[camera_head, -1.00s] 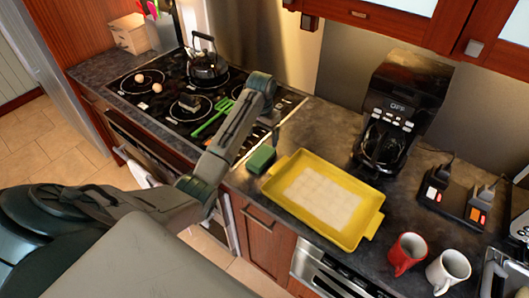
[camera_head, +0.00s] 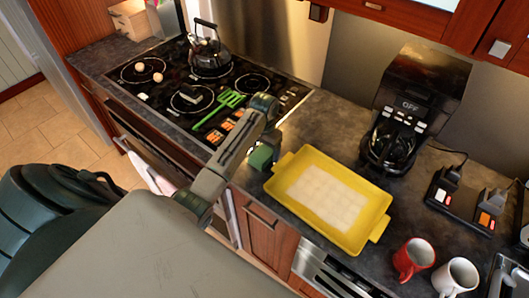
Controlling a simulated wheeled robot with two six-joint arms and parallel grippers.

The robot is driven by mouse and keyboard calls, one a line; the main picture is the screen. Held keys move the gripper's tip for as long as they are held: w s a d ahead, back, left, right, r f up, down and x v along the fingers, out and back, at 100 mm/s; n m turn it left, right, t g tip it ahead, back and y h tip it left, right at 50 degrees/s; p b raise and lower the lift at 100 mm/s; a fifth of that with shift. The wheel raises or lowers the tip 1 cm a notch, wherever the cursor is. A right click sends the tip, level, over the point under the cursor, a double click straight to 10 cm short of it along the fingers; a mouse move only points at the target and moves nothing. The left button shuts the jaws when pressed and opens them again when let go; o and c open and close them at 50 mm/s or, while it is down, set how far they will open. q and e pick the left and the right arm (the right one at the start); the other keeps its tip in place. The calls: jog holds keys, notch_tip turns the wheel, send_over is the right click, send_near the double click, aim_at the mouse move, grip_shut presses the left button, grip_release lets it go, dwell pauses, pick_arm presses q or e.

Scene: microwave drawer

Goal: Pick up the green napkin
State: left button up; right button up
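A small green block-like item (camera_head: 261,157), the only thing here that could be the green napkin, lies on the dark counter between the stove and the yellow tray (camera_head: 281,199). My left arm reaches in from the lower left. Its gripper (camera_head: 272,135) is just above and behind the green item, close to it; I cannot tell whether they touch. The fingers are mostly hidden by the wrist, so their opening does not show. My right gripper is out of view.
The stove carries a kettle (camera_head: 209,57), a green slotted spatula (camera_head: 219,108) and two eggs. A coffee maker (camera_head: 408,110) stands behind the tray. A red mug (camera_head: 413,259) and a white mug (camera_head: 455,276) stand at the lower right. Bare counter lies behind the tray.

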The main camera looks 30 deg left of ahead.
pick_arm(q)
jog(key=shift+s+d+r, duration=0.1)
jog(key=shift+s+r, duration=0.05)
jog(key=c, duration=0.8)
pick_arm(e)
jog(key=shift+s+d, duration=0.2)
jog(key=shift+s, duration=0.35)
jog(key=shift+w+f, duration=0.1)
